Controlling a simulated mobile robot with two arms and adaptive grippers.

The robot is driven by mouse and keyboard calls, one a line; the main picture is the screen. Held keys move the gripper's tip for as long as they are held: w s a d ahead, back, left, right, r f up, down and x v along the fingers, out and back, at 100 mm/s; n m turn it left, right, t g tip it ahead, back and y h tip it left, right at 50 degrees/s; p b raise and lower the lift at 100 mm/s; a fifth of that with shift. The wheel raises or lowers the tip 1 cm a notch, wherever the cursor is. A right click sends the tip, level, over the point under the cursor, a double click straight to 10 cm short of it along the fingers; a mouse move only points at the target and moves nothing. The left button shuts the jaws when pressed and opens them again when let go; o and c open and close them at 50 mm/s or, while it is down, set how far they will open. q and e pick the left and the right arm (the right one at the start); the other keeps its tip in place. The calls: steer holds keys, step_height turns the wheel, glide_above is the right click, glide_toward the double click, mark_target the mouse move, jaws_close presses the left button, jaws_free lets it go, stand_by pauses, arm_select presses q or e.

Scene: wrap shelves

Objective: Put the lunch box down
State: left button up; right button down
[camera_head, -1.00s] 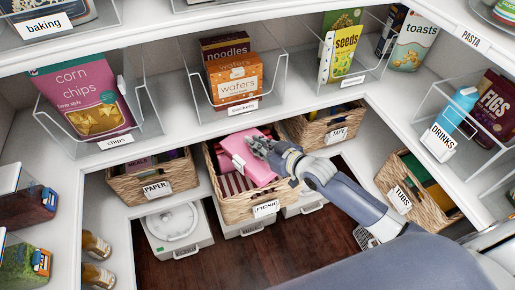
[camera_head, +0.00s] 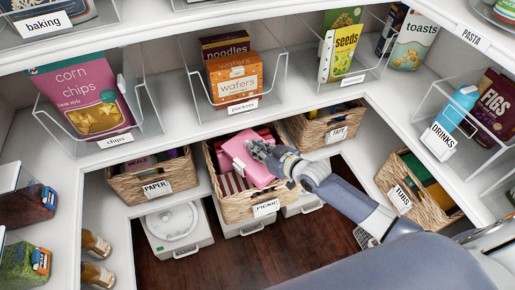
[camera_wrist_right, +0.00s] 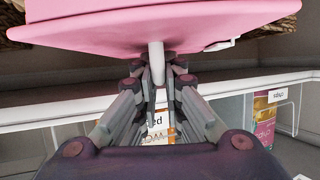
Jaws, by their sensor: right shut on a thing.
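The pink lunch box (camera_head: 240,158) is in the head view, tilted, at the mouth of the wicker picnic basket (camera_head: 234,208). My right gripper (camera_head: 260,151) is shut on it from the right. In the right wrist view, the lunch box (camera_wrist_right: 160,28) fills the top, and the closed fingers (camera_wrist_right: 157,75) meet at a pale bar on its near side. Red-and-white striped cloth (camera_head: 229,183) lies in the basket below the lunch box. I cannot tell whether the lunch box touches it. My left gripper is out of view.
The paper basket (camera_head: 128,186) stands left of the picnic basket and the taft-labelled basket (camera_head: 318,131) to its right. A white scale (camera_head: 175,226) is below. The shelf with the wafers box (camera_head: 235,80) overhangs behind. The tubs basket (camera_head: 429,207) is at the right.

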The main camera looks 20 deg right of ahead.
steer(key=c, duration=1.7)
jaws_free()
steer(key=shift+r, duration=0.15)
steer(key=shift+r+p, duration=0.3)
steer(key=shift+p, duration=0.1)
steer(key=v, duration=1.2)
steer(key=shift+s+a+f, duration=0.1)
steer(key=shift+f, duration=0.1)
